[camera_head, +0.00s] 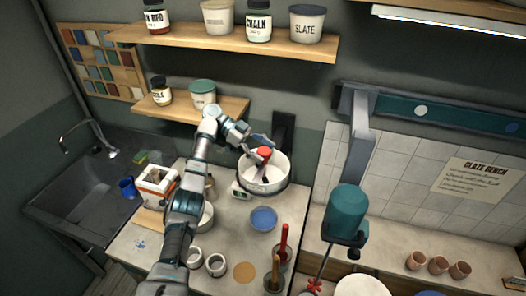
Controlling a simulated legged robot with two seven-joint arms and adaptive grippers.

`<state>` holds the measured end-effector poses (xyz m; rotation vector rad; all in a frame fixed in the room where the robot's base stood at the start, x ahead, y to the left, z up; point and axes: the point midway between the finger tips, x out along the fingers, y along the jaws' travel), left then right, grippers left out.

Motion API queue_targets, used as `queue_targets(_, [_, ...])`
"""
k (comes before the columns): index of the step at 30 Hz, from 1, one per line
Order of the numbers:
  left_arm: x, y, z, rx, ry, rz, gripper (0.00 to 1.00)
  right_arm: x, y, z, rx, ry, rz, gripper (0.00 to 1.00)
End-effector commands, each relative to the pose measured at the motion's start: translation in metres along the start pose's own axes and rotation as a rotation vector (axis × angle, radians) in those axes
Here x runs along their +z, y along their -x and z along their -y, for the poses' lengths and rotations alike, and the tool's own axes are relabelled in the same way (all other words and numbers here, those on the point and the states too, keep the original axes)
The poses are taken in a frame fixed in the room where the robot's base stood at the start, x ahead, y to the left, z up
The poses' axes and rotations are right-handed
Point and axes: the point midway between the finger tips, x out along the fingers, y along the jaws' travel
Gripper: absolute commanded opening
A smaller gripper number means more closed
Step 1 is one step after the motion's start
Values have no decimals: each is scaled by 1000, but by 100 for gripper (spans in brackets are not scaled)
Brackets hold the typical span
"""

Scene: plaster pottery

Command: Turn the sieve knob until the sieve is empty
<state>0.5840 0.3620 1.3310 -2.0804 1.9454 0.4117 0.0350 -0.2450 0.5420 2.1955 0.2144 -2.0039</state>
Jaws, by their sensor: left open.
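The white round sieve (275,180) stands on the worktop by the wall, in the middle of the view. Its red knob (264,153) sticks up above the rim. My left gripper (260,144) is open right beside the knob at the far side of the sieve. I cannot tell whether its fingers touch the knob. The inside of the sieve is partly hidden by the knob and gripper, so its contents are unclear. My right gripper is not in view.
A small scale or display (240,190) and a blue bowl (264,218) are near the sieve. Holders with a red-handled tool (284,240) stand at the front. A teal mixer (345,212) hangs to the right. A shelf (230,104) lies above; a sink (75,190) is left.

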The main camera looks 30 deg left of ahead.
Motion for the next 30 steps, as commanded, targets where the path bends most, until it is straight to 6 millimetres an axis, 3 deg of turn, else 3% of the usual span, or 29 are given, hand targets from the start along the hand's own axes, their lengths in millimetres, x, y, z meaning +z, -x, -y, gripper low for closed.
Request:
queue_targets(10, [-60,27,2,-2,-3,0,74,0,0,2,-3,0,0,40])
queue_targets(15, [-80,37,3,-1,-1,-2,74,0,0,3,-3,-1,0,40])
queue_targets(30, [-84,39,4,-10,16,19,74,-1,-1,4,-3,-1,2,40])
